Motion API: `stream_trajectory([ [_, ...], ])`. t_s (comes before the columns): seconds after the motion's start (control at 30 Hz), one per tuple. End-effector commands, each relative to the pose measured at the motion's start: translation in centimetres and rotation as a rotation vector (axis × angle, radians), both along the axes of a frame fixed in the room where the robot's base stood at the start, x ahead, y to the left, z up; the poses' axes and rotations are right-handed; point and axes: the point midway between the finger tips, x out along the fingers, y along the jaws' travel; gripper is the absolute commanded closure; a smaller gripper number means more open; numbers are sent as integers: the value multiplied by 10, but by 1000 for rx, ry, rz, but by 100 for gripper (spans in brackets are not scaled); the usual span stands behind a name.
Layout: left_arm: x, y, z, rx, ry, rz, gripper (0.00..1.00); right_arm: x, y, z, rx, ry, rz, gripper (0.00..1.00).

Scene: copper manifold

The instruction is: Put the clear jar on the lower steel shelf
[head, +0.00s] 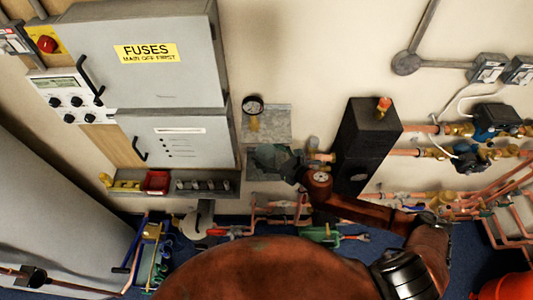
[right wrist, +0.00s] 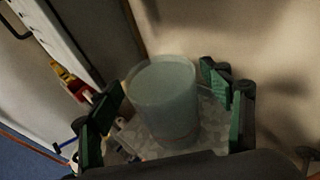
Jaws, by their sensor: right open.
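The clear jar (right wrist: 165,95) stands upright in the right wrist view, on a mottled grey steel plate (right wrist: 207,122). My right gripper (right wrist: 168,108) is open, with one green-black finger to each side of the jar and visible gaps between. In the head view, my right gripper (head: 275,158) is in front of the lower steel shelf (head: 256,172) and covers much of it. I cannot make out the jar there. The upper steel shelf (head: 277,122) is above it on the wall. My left gripper is not in view.
A gauge with a brass fitting (head: 253,110) is at the upper shelf. A black box (head: 365,145) stands close to the right of my gripper. The grey fuse cabinet (head: 150,65) and a parts ledge (head: 222,186) are at left. Copper pipes (head: 420,152) fill the right.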

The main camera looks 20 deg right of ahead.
Motion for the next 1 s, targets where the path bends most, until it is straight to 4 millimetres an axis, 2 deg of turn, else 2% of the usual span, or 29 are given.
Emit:
stream_trajectory([
  [0.5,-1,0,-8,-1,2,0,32,-82,-46,26,-3,4,-2,28],
  [0.7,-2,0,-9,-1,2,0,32,-96,-53,32,-1,3,0,28],
  [1.0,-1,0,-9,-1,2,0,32,-98,-54,34,0,1,0,28],
])
